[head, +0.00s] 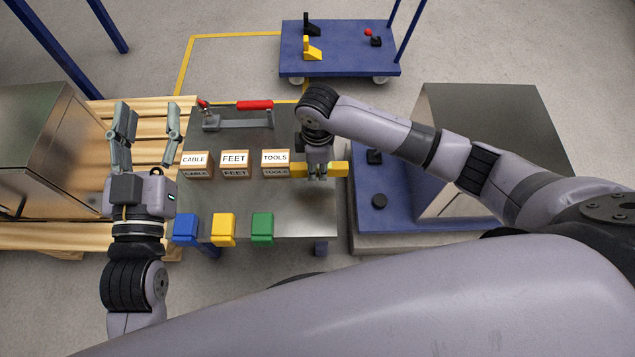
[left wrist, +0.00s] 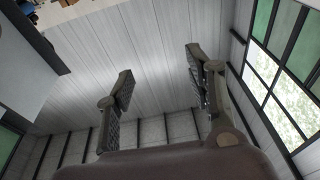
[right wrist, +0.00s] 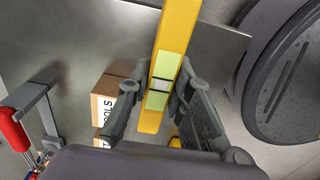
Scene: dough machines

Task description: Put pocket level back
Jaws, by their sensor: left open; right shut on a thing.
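The yellow pocket level (head: 340,169), a bar with a pale green vial window, is between the fingers of my right gripper (head: 318,176). The gripper is shut on it beside the TOOLS box (head: 275,163), at the right edge of the metal table (head: 300,215). In the right wrist view the level (right wrist: 172,45) runs lengthwise between the two fingers (right wrist: 162,88). I cannot tell its exact height above the table. My left gripper (head: 148,128) is open and empty, left of the table over the wooden pallet. The left wrist view shows its spread fingers (left wrist: 160,85) with nothing between them.
CABLE (head: 195,165) and FEET (head: 234,164) boxes stand left of TOOLS. Blue (head: 186,229), yellow (head: 223,229) and green (head: 262,228) bins line the front edge. A red-handled clamp (head: 240,123) lies behind. A blue cart (head: 340,60) stands farther back; a blue platform (head: 400,205) is right.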

